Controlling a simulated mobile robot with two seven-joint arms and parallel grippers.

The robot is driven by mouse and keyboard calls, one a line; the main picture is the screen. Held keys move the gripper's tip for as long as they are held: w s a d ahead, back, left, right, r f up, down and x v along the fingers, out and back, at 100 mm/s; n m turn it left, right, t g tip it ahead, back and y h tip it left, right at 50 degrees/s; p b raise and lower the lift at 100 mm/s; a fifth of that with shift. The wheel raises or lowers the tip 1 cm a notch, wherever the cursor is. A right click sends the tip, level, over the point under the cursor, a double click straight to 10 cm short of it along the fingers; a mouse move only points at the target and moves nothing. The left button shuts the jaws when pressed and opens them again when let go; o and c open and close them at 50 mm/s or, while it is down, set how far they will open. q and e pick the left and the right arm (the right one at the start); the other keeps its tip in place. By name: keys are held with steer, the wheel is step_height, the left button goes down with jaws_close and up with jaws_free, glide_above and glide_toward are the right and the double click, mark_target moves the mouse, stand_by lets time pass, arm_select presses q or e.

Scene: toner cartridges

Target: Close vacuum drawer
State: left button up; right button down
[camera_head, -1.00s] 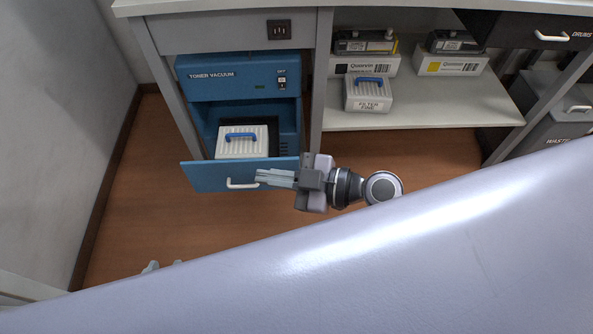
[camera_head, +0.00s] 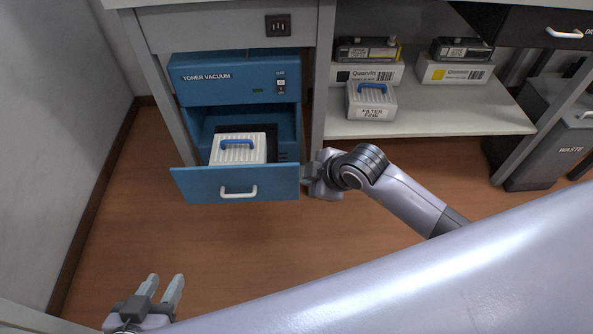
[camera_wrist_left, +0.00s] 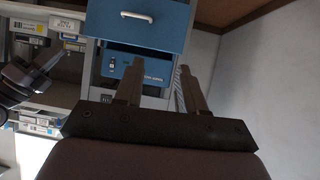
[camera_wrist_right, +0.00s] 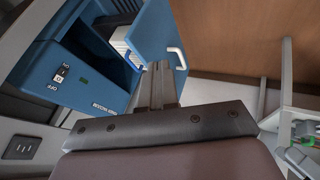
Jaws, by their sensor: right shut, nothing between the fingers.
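The blue toner vacuum (camera_head: 225,78) stands under the counter. Its drawer (camera_head: 205,186) is pulled out, with a white handle (camera_head: 238,192) on its front. A white filter box with a blue grip (camera_head: 238,150) sits inside. My right gripper (camera_head: 308,173) is at the right edge of the drawer front; in the right wrist view its fingers (camera_wrist_right: 158,82) are together and empty, near that edge. I cannot tell whether they touch it. My left gripper (camera_head: 165,290) is open and empty, low and left in front of the drawer; its fingers also show in the left wrist view (camera_wrist_left: 158,82).
A shelf (camera_head: 430,115) on the right holds a fine filter box (camera_head: 370,100) and cartons with cartridges. A dark waste bin (camera_head: 545,150) stands further right. The floor (camera_head: 120,215) in front of the drawer is clear. A grey wall (camera_head: 50,120) bounds the left.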

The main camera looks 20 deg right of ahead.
mark_target(297, 170)
steer(key=w+f+b, duration=0.1)
steer(key=w+f, duration=0.1)
steer(key=w+f+b, duration=0.1)
steer(key=w+f, duration=0.1)
steer(key=w, duration=0.1)
steer(key=w+f+b, duration=0.1)
steer(key=w+f, duration=0.1)
steer(key=shift+w+a+b, duration=0.3)
steer(key=shift+a+b, duration=0.1)
steer(key=shift+w, duration=0.15)
arm_select(q)
steer(key=d, duration=0.1)
steer(key=w+d+h, duration=0.1)
steer(key=d, duration=0.1)
steer(key=shift+w+r+h, duration=0.15)
steer(key=shift+r+h, duration=0.05)
steer(key=shift+h, duration=0.1)
arm_select(e)
steer(key=shift+w+d, duration=0.1)
